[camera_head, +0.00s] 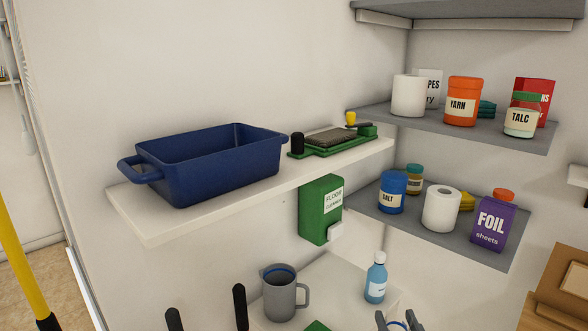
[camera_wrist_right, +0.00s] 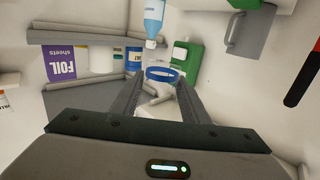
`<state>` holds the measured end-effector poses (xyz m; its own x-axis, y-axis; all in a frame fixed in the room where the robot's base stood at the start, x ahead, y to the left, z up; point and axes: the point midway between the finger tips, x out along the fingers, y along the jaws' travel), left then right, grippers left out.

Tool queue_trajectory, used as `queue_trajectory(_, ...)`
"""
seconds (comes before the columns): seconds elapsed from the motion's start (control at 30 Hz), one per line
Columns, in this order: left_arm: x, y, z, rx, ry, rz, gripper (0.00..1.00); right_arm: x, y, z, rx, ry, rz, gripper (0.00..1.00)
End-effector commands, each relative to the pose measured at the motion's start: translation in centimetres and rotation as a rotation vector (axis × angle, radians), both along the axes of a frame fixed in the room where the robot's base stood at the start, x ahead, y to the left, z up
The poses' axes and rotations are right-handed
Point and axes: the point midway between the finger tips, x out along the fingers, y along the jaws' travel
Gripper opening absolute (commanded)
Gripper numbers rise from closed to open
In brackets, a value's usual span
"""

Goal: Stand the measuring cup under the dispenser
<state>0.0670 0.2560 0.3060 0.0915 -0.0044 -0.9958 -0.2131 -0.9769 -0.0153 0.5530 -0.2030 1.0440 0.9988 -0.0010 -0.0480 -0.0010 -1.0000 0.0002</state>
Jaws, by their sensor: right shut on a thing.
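The dispenser is a green box labelled floor cleaner (camera_head: 313,212), mounted on the wall under the white shelf, with a white spout block (camera_head: 335,232) at its lower front. It also shows in the right wrist view (camera_wrist_right: 192,56). My right gripper (camera_head: 396,323) is at the bottom edge of the head view, to the lower right of the dispenser and apart from it. It is shut on a pale cup with a blue rim, the measuring cup (camera_wrist_right: 163,74), between its fingers in the wrist view. The cup's lower part is hidden. My left gripper is not in view.
A grey jug (camera_head: 280,294) and a blue bottle (camera_head: 375,278) stand on the white surface below the dispenser. A blue basin (camera_head: 215,165) sits on the shelf (camera_head: 150,228) above. Black upright handles (camera_head: 240,306) rise at the bottom left. Grey shelves with goods are at right.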

Motion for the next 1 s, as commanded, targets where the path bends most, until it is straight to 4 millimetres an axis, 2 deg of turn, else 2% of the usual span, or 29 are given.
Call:
queue_trajectory(0.27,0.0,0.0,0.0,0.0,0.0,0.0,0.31,0.0,0.0,0.0,-0.001,0.0,0.0,0.2)
queue_trajectory(0.47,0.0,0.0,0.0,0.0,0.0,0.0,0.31,-1.0,0.0,-0.6,0.001,0.003,0.0,0.2)
queue_trajectory(1.0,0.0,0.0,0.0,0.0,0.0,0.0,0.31,-8.2,0.0,-3.4,0.001,0.0,-0.002,0.2)
